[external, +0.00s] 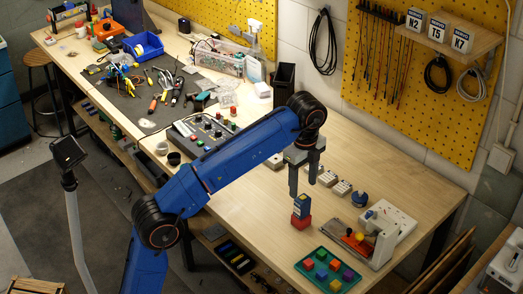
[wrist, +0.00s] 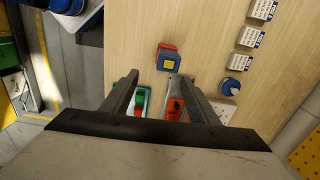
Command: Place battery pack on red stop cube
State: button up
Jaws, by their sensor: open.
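The battery pack (external: 301,204), blue with a yellow patch, stands upright on the red stop cube (external: 301,222) in the external view. In the wrist view the battery pack (wrist: 170,64) shows its yellow top, with the red stop cube (wrist: 166,47) peeking out beyond it. My gripper (external: 303,187) points down just above the pack. In the wrist view my gripper (wrist: 157,82) has its two fingers spread wide with nothing between them, and the pack lies beyond the fingertips. The contact face between pack and cube is hidden.
A green tray (external: 312,273) with several coloured cubes lies at the front of the bench. A white device (external: 386,229) with an orange part stands to the right. Several small labelled blocks (external: 341,187) and a blue knob (external: 360,199) sit behind. Bare wood surrounds the stop cube.

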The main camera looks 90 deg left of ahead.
jog(key=s+d+f+n+t, duration=0.1)
jog(key=s+d+f, duration=0.25)
jog(key=d, duration=0.35)
jog(key=s+d+f+n, duration=0.2)
jog(key=s+d+f, duration=0.1)
jog(key=s+d, duration=0.3)
jog(key=s+d+f+n+t, duration=0.1)
jog(key=s+d+f, duration=0.25)
jog(key=d, duration=0.55)
jog(key=s+d+f+n+t, duration=0.1)
jog(key=s+d+f+n, duration=0.1)
jog(key=s+d+f, duration=0.3)
jog(key=s+d+f+n+t, duration=0.1)
jog(key=s+d+f, duration=0.5)
jog(key=s+f, duration=0.8)
notch_tip(320, 180, down, 5)
jog(key=shift+s+f+n+t, duration=0.15)
jog(key=shift+n+t, duration=0.15)
jog(key=shift+n, duration=0.5)
